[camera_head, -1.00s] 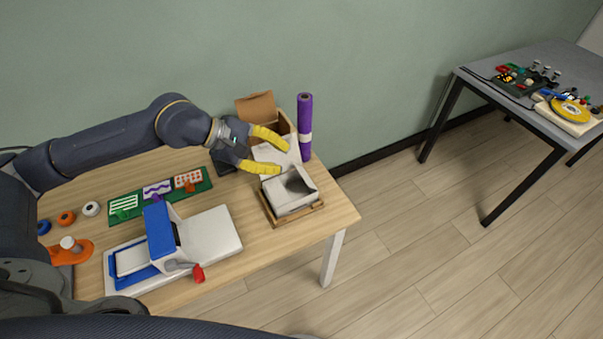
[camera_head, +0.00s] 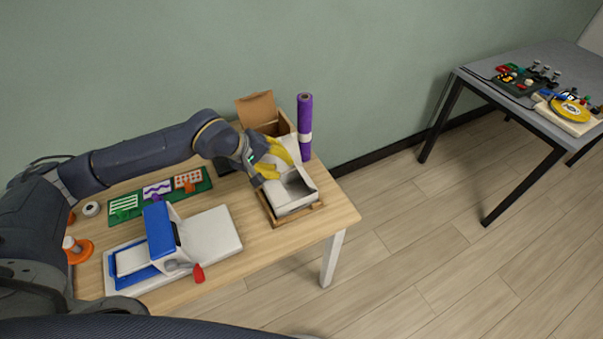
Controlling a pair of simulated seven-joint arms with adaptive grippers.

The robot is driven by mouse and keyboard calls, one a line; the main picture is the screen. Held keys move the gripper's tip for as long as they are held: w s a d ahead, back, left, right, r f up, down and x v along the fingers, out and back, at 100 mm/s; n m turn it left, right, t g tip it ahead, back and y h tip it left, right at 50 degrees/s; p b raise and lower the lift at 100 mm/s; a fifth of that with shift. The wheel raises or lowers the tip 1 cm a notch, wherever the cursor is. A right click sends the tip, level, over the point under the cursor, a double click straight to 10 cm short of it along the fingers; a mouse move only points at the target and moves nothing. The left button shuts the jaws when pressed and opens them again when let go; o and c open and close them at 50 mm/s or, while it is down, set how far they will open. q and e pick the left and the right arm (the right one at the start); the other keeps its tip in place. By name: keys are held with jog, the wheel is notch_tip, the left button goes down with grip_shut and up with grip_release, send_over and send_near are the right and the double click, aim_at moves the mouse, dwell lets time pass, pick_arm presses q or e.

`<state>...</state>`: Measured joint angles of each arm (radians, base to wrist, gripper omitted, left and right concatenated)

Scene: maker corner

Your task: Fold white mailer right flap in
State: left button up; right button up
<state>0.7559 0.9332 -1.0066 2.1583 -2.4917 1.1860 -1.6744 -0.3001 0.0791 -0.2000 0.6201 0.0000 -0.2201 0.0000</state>
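The white mailer (camera_head: 290,198) sits in a shallow wooden tray (camera_head: 297,217) near the right end of the wooden table. Its inside shows grey, and a white panel rises at its back. My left gripper (camera_head: 281,165) has yellow fingers and is at the mailer's back left, over its raised panel. The fingers look spread apart, with no object clearly between them. Whether they touch the panel I cannot tell. The gripper hides part of the mailer's left and back. My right gripper is not in view.
A brown cardboard box (camera_head: 258,109) with a raised flap and a purple roll (camera_head: 305,125) stand behind the mailer. A blue and white press (camera_head: 165,245) with a red handle stands to the left. A green board (camera_head: 125,208) lies behind the press. The table's right front corner is clear.

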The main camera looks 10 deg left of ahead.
aim_at(302, 173)
pick_arm(q)
jog(key=x, duration=1)
jog(key=shift+o, duration=0.3)
jog(key=shift+f, duration=0.1)
grip_shut()
